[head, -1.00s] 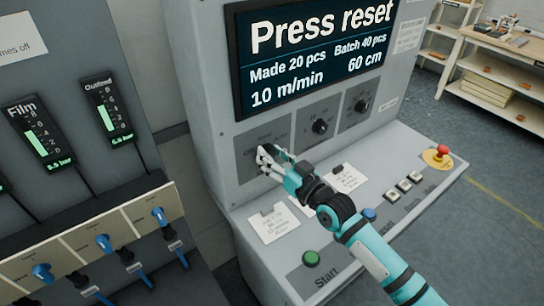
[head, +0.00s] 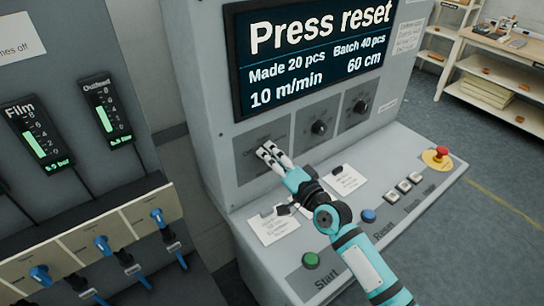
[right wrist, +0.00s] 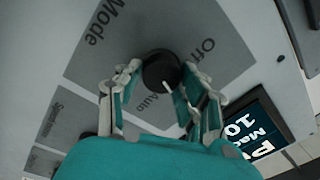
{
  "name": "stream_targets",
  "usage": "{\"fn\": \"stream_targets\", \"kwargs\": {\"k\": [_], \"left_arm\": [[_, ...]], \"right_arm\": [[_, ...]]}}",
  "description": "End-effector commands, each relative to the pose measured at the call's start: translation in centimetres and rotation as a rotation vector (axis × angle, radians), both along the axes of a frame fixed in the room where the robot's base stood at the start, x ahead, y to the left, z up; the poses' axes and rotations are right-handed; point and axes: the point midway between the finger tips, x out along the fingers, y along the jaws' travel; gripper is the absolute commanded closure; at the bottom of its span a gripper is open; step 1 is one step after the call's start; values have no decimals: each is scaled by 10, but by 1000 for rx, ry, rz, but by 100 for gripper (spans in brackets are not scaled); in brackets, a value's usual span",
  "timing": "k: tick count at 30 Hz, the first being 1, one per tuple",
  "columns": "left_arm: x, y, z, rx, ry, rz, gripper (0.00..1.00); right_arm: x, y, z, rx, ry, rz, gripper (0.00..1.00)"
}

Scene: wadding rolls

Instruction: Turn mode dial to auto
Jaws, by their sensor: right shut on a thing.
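The mode dial (right wrist: 161,69) is a black round knob with a white pointer line on a dark grey plate (right wrist: 190,30) marked Mode, Off and Auto. In the right wrist view its pointer line is on the side of the Auto word, which is partly covered. My right gripper (right wrist: 158,88) has its fingers on both sides of the knob and is shut on it. In the head view the right gripper (head: 268,151) is at the leftmost plate below the screen, and its fingers hide the knob. My left gripper is not in view.
Two more dials (head: 319,127) (head: 361,106) sit to the right. The screen (head: 315,55) above reads "Press reset". The sloped desk below has a green Start button (head: 311,260), a blue button (head: 369,215), white buttons and a red emergency stop (head: 442,152). Paper notes lie near my arm.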

Motion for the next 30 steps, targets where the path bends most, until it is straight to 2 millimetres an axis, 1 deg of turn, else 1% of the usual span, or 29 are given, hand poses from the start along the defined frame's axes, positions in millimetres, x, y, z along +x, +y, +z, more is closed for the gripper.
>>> {"fn": "stream_targets", "kwargs": {"k": [9, 18, 24, 30], "left_arm": [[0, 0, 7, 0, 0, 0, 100], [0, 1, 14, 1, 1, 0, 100], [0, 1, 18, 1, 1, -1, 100], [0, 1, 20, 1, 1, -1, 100]], "right_arm": [[-1, 1, -2, 245, 181, 0, 93], [-1, 0, -2, 448, 329, -1, 93], [-1, 1, -3, 544, 401, -1, 93], [-1, 1, -4, 604, 442, -1, 93]]}}
